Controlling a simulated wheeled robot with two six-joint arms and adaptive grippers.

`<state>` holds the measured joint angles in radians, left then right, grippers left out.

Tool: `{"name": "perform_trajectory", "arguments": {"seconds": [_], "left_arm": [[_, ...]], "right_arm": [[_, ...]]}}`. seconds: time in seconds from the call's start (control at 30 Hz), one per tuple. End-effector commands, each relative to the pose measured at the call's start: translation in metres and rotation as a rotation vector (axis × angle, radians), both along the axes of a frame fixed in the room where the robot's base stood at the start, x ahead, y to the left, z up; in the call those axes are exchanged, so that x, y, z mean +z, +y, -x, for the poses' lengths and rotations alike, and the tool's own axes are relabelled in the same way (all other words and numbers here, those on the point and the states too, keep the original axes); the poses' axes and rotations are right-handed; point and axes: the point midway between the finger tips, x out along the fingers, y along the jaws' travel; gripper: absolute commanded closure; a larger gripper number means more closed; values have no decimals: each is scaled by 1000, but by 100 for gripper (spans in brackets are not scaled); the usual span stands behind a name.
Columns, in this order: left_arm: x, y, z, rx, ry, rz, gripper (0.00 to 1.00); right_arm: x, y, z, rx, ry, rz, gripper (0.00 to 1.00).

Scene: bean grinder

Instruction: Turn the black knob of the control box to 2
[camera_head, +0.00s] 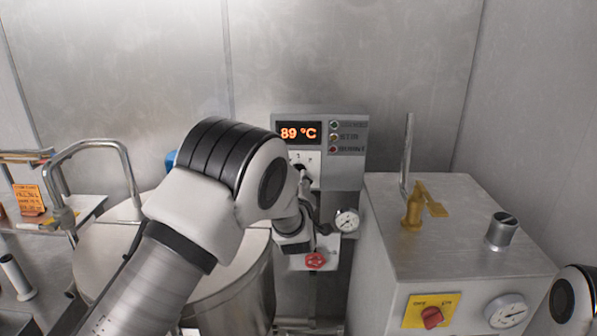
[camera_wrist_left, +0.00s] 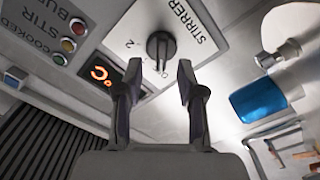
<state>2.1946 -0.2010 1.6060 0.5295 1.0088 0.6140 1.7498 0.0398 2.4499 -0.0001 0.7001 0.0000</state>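The grey control box (camera_head: 345,122) is on the back wall, with an orange "89 °C" display (camera_head: 299,133) and a white knob panel below it. In the left wrist view the black knob (camera_wrist_left: 161,47) sits on the white panel marked "STIRRER" (camera_wrist_left: 188,22), with a "2" (camera_wrist_left: 130,44) beside it. My left gripper (camera_wrist_left: 160,70) is open and empty. Its two fingertips show on either side below the knob, apparently apart from it. In the head view my left arm largely hides the gripper and partly covers the panel. My right gripper is not in view.
A steel drum (camera_head: 235,300) stands below my left arm. A red valve handle (camera_head: 316,260) and a gauge (camera_head: 347,220) are below the box. A metal machine (camera_head: 440,235) with a yellow tap (camera_head: 415,205) and red switch (camera_head: 432,317) stands right.

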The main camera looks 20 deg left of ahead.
Motion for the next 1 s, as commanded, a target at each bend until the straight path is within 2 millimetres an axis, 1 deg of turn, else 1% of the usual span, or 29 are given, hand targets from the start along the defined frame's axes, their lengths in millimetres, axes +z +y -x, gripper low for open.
{"name": "perform_trajectory", "arguments": {"seconds": [0.03,0.1,0.2,0.3,0.47,0.5,0.6,1.0], "left_arm": [[4,4,-9,2,0,3,61],[3,7,-21,1,1,1,61],[1,10,-31,1,3,-1,61],[-1,11,-35,1,3,-2,61],[-1,11,-34,0,4,-3,61],[-1,11,-34,0,4,-3,69],[-1,11,-34,0,4,-3,100],[-2,11,-34,0,9,-19,100]], "right_arm": [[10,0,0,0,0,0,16],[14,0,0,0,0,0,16],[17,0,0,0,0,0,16],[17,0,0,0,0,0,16],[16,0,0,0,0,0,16],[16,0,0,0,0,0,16],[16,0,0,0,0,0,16],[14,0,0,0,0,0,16]]}}
